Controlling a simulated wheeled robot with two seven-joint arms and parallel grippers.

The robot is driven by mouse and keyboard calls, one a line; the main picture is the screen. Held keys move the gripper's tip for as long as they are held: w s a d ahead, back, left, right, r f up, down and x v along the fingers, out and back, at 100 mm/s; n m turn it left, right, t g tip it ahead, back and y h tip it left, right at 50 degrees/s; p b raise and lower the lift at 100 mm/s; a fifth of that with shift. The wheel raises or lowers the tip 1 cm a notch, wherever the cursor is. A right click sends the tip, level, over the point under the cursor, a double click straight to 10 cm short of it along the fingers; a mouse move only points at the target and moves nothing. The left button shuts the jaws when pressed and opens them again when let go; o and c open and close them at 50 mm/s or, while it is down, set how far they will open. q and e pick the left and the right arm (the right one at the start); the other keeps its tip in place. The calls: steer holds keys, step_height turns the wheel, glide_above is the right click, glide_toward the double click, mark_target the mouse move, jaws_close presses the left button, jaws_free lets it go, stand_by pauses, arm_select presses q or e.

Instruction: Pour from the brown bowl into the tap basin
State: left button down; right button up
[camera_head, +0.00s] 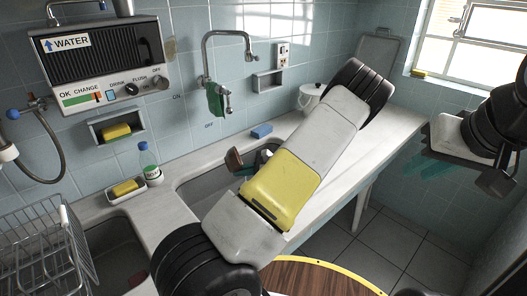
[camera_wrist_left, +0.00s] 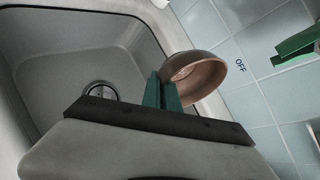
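The brown bowl (camera_head: 233,159) is tilted on its side in the head view, over the back of the tap basin (camera_head: 190,190). My left gripper (camera_head: 244,170) has its green fingers together on the bowl's rim. In the left wrist view the bowl (camera_wrist_left: 205,75) sits at the fingertips (camera_wrist_left: 162,88), near the basin rim; its contents cannot be made out. The basin (camera_wrist_left: 70,50) shows its drain there. My left arm hides the basin's right part in the head view. My right gripper (camera_head: 428,168) is at the far right, empty, with its teal fingers apart.
The curved tap (camera_head: 207,55) with a green part hangs above the basin. A blue sponge (camera_head: 261,131), white pot (camera_head: 310,97), bottle (camera_head: 148,160) and soap dish (camera_head: 126,190) stand on the counter. A wire rack (camera_head: 45,245) stands left.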

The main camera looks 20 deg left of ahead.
arm_select(q)
steer(key=shift+s+a+n+t+h, duration=0.1)
steer(key=shift+a+n+t+h, duration=0.5)
steer(key=shift+h, duration=0.5)
steer(key=shift+a+f+h, duration=0.25)
steer(key=shift+a+h, duration=0.1)
steer(key=shift+h, duration=0.15)
steer(key=shift+f+t+h, duration=0.1)
steer(key=shift+t+h, duration=0.2)
steer(key=shift+t, duration=0.1)
steer(key=shift+a+f+n+h+p, duration=0.15)
steer(key=shift+a+n+h+p, duration=0.15)
steer(key=shift+a+n+h, duration=0.15)
steer(key=s+a+f+n+t+h+p, duration=0.1)
steer(key=s+a+f+h+p, duration=0.2)
steer(key=s+f+h+p, duration=0.1)
steer(key=shift+a+t, duration=0.2)
steer(key=shift+t, duration=0.2)
steer(key=shift+s+a+f+n+t+h+p, duration=0.2)
steer(key=shift+a+n+t+h+p, duration=0.3)
steer(key=shift+h, duration=0.45)
